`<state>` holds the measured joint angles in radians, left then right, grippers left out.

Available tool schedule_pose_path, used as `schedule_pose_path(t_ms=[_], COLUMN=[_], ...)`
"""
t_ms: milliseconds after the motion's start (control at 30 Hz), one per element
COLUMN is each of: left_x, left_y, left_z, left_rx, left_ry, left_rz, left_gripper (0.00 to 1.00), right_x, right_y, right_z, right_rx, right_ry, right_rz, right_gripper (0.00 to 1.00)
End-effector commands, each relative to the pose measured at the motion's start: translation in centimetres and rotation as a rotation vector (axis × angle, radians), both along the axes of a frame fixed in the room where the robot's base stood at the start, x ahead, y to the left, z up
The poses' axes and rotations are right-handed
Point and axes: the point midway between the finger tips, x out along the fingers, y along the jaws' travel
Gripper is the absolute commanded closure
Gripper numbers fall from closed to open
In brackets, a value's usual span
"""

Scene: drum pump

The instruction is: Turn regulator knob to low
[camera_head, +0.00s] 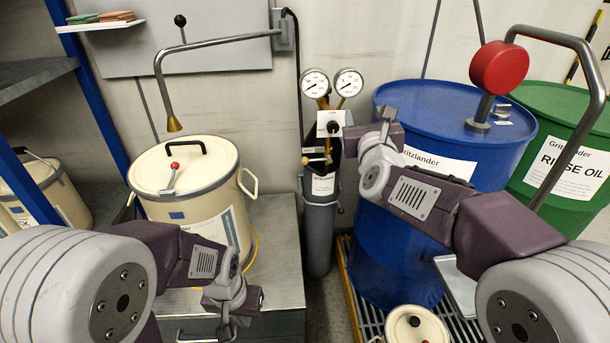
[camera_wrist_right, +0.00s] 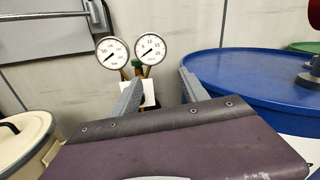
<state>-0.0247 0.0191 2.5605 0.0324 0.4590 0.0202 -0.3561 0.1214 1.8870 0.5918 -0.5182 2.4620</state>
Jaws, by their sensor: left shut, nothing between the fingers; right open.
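The regulator knob (camera_head: 333,127) is a small black knob on a white plate, below two round white gauges (camera_head: 315,83) on a grey gas cylinder (camera_head: 319,225). My right gripper (camera_head: 372,132) is open just right of the plate, and I see nothing between its fingers in the head view. In the right wrist view, its two grey fingers (camera_wrist_right: 162,88) stand apart, with the white plate (camera_wrist_right: 150,92) and gauges (camera_wrist_right: 112,52) beyond them. The knob itself cannot be made out there. My left gripper (camera_head: 226,310) is shut and empty, low in front of the cream drum.
A cream lidded drum (camera_head: 192,190) stands on a grey metal stand left of the cylinder. A blue drum (camera_head: 440,200) with a red-knobbed pump (camera_head: 499,68) stands right, close to my right arm. A green drum (camera_head: 570,140) is further right. A bent pipe (camera_head: 215,41) hangs above the cream drum.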

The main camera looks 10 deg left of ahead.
Motion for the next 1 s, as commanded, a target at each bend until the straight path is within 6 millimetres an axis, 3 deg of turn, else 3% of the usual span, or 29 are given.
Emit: schedule_pose_path(t_ms=[33, 200, 467, 800, 1000], left_x=[0.0, 0.0, 0.1, 0.0, 0.0], left_y=[0.0, 0.0, 0.0, 0.0, 0.0], left_z=[-4.6, -8.0, -7.9, -7.6, -7.3], left_rx=[0.0, 0.0, 0.0, 0.0, 0.0], left_ry=[0.0, -0.001, -0.001, -0.001, -0.001], left_rz=[0.0, 0.0, 0.0, 0.0, 0.0], left_gripper=[1.0, 1.0, 1.0, 1.0, 1.0], right_x=[-0.1, -0.7, -0.6, 5.7, 7.8], right_y=[1.3, 4.1, 4.7, 5.7, 6.1], right_z=[-4.3, -8.1, -8.1, -8.1, -8.1], right_rx=[0.002, -0.002, -0.005, -0.008, -0.007], right_ry=[-0.006, 0.0, 0.002, 0.004, 0.003], right_rz=[0.024, 0.076, 0.087, 0.086, 0.086], right_gripper=[0.48, 0.48, 0.48, 0.48, 0.48])
